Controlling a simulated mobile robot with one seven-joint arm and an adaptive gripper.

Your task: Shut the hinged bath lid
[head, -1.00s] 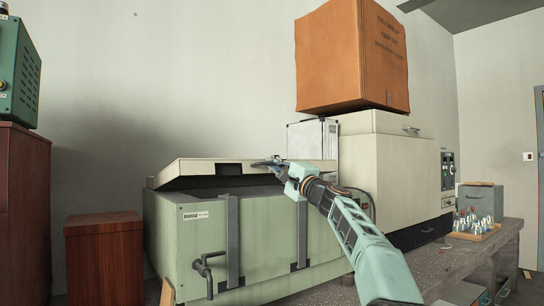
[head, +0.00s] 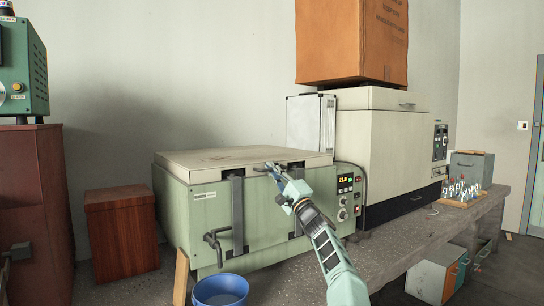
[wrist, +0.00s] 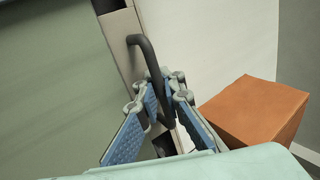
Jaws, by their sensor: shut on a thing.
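The bath (head: 215,215) is a pale green tank on the bench with a drain tap at its front. Its cream hinged lid (head: 235,158) lies about level on top, close to the rim; any thin remaining gap is too small to tell. My gripper (head: 272,168) is at the lid's front edge, right of the middle. In the wrist view, the blue-padded fingers (wrist: 164,86) are closed around a dark bar handle (wrist: 148,52) on the lid's edge. The fingers hide part of the handle.
A control panel (head: 347,195) is on the bath's right side, beside a cream oven (head: 385,145) with an orange box (head: 350,45) on top. A bottle tray (head: 462,198) stands on the bench at right. A blue bucket (head: 220,290) is below the tap.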

